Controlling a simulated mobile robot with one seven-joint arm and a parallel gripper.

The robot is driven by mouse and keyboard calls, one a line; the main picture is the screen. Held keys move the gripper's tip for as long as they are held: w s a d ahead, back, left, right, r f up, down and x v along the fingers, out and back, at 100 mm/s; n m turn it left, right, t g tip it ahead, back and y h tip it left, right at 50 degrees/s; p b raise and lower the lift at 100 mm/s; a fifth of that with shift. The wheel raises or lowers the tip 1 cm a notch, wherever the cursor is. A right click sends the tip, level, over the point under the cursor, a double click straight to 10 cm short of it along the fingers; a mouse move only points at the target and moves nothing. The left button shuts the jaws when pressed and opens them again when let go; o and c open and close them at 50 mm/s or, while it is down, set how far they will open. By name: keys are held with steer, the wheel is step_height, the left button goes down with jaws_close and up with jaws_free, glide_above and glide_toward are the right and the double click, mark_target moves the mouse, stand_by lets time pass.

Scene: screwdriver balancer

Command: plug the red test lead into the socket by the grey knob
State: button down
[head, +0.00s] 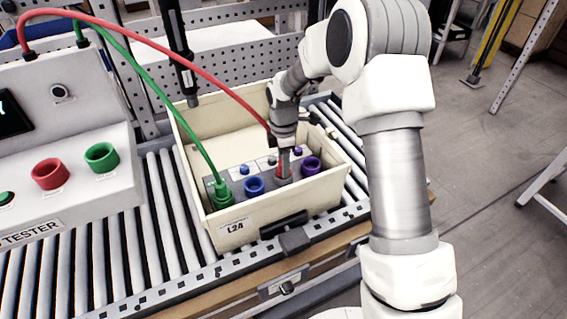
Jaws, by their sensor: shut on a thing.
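The red test lead (180,58) arcs from the tester's top at upper left down to my gripper (284,152). My gripper points down over the small panel in the cream bin and is shut on the lead's red plug (284,170). The plug is between the blue socket (254,186) and the purple socket (311,165), at the place by the small grey knob (272,160). The socket there is hidden behind the plug and fingers. I cannot tell whether the plug is seated or just above it.
A green lead (150,85) runs to a green plug (222,192) at the panel's left end. The cream bin (225,150), labelled L24, stands on a roller conveyor (125,240). The tester (75,130) is at left. A dark hanging tool (178,50) is behind the bin.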

steer(key=shift+c, duration=2.1)
jaws_free()
steer(key=shift+r, duration=0.1)
step_height(320, 180, up, 17)
steer(key=p, duration=0.1)
steer(key=shift+r, duration=0.15)
steer(key=shift+r, duration=0.1)
